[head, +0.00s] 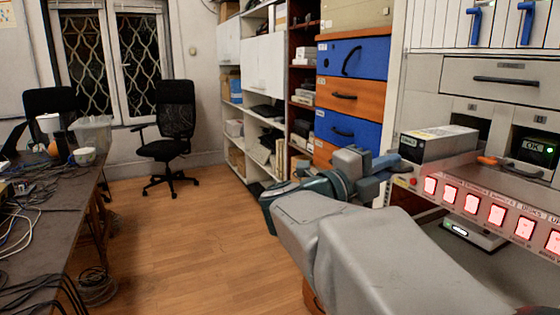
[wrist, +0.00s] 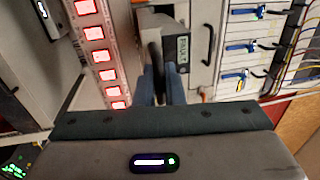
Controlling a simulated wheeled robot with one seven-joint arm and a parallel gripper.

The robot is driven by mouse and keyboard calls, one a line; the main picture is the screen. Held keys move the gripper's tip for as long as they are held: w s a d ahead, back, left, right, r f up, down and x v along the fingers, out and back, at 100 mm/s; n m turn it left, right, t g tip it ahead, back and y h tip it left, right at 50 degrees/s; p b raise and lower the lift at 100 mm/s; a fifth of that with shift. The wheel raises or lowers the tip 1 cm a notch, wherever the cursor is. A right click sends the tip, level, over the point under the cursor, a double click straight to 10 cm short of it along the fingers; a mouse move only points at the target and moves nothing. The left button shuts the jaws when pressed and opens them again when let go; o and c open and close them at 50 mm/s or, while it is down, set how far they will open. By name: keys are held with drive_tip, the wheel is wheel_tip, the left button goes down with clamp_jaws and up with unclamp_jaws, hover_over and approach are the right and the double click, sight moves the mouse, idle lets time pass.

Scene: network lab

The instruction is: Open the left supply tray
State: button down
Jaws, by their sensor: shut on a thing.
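A grey box-shaped supply unit (head: 438,145) stands out in front of the dark left bay (head: 470,122) of the rack at the right in the head view. In the wrist view its end shows a small display reading FAULT (wrist: 183,50). My gripper (head: 388,168) is at the near left end of this unit. In the wrist view my blue-grey fingers (wrist: 161,85) are close together on a part of the unit, which they partly hide. I cannot tell whether the unit's rear is still inside the bay.
The right bay holds a unit with a green OK display (head: 540,147) and an orange handle (head: 500,162) near it. A panel with red-lit squares (head: 470,203) juts out below. A closed drawer (head: 505,80) is above. Open floor (head: 200,235) lies to the left.

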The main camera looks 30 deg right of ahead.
drive_tip(key=c, duration=1.6)
unclamp_jaws()
drive_tip(key=shift+c, duration=0.2)
drive_tip(key=shift+a, duration=0.15)
drive_tip(key=a+f, duration=0.2)
drive_tip(key=a, duration=1.1)
drive_tip(key=shift+a+f+b, duration=0.15)
drive_tip(key=shift+a+b, duration=0.05)
drive_tip(key=shift+b, duration=0.2)
